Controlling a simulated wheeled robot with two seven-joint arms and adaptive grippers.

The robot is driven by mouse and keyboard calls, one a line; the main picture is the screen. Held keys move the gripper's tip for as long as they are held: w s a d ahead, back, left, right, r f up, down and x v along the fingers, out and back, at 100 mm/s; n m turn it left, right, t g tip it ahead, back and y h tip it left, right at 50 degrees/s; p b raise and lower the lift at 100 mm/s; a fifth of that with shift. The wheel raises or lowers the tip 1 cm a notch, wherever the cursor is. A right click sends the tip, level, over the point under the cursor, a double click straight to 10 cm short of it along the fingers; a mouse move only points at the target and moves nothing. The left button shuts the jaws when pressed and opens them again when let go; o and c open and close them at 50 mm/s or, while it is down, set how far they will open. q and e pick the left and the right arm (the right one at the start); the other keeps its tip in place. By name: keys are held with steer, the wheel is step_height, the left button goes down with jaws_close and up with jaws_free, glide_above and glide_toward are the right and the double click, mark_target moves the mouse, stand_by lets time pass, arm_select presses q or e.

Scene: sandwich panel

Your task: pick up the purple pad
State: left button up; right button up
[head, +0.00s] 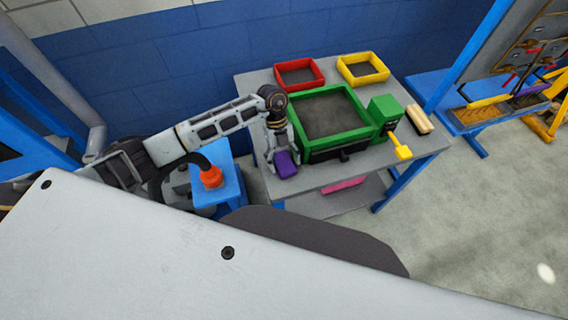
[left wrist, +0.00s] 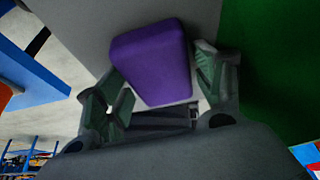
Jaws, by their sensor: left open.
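The purple pad (head: 286,164) lies on the grey table (head: 390,158) near its left front corner, just left of the green frame. In the left wrist view the purple pad (left wrist: 152,62) lies between the spread fingers of my left gripper (left wrist: 160,92). One finger is on each side of it, and the gripper is open. In the head view my left gripper (head: 283,150) comes down from above onto the pad and hides part of it. I cannot tell whether the fingers touch the pad. My right gripper is not in view.
The green frame with a dark inside (head: 362,134) stands close right of the pad; its green side also shows in the left wrist view (left wrist: 270,70). A red tray (head: 278,75) and a yellow tray (head: 342,69) sit behind. An orange object (head: 211,177) stands on a blue stand at left.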

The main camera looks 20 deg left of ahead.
arm_select(q)
steer(key=shift+c, duration=1.2)
steer(key=c, duration=0.5)
steer(key=shift+c, duration=0.2)
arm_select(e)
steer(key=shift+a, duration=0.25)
arm_select(q)
steer(key=shift+r, duration=0.1)
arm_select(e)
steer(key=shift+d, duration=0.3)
arm_select(q)
steer(key=shift+r, duration=0.1)
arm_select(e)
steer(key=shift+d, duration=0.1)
